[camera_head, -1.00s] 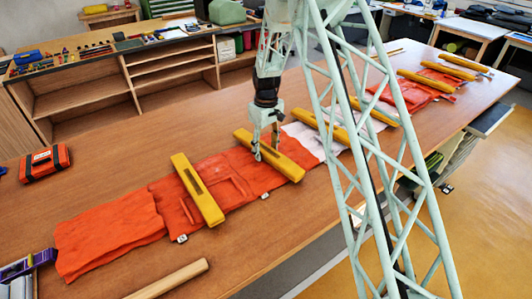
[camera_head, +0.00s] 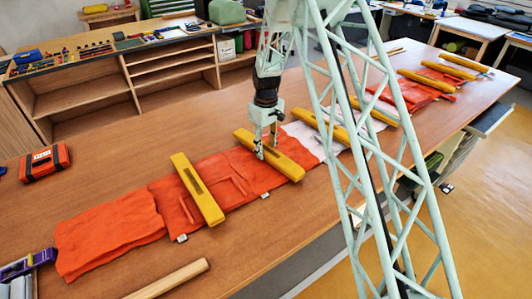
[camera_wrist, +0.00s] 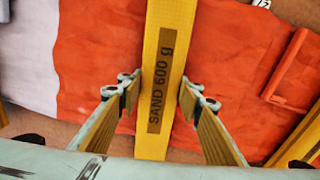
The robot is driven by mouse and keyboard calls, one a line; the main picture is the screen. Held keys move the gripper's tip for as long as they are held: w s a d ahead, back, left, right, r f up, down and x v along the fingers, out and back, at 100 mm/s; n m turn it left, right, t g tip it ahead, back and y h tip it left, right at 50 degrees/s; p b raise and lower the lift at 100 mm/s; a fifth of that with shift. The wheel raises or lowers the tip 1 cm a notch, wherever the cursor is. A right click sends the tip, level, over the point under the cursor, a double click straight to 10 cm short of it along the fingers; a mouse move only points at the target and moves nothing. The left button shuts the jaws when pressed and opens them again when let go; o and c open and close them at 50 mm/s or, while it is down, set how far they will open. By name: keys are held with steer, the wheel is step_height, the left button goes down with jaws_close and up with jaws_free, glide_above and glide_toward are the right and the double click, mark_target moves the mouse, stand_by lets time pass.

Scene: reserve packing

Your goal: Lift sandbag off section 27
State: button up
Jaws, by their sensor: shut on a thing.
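A yellow sandbag bar (camera_head: 288,167), marked "SAND 600 g" in the wrist view (camera_wrist: 160,80), lies across the long strip of orange and white fabric (camera_head: 110,229). My gripper (camera_head: 267,150) is over its middle from above. In the wrist view the fingers (camera_wrist: 158,95) stand on its two long sides, shut on it. The bar still appears to rest on the orange fabric, near the white part. No number 27 can be read on the fabric or its small white tags (camera_head: 182,238).
Another yellow bar (camera_head: 198,190) lies to the left on the strip, and several more lie farther right, including one (camera_head: 318,127) on the white fabric.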

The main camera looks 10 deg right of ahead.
mark_target(266, 148)
steer(key=shift+r, duration=1.7)
steer(key=shift+s+r+b, duration=0.1)
steer(key=shift+s+b, duration=0.1)
steer(key=shift+b, duration=0.1)
steer(key=s, duration=0.5)
steer(key=s+r+b, duration=0.1)
steer(key=s, duration=0.4)
steer(key=s+a, duration=0.1)
steer(key=s, duration=0.4)
steer(key=shift+s+r+b, duration=0.2)
steer(key=shift+s+b, duration=0.05)
steer(key=shift+b, duration=0.15)
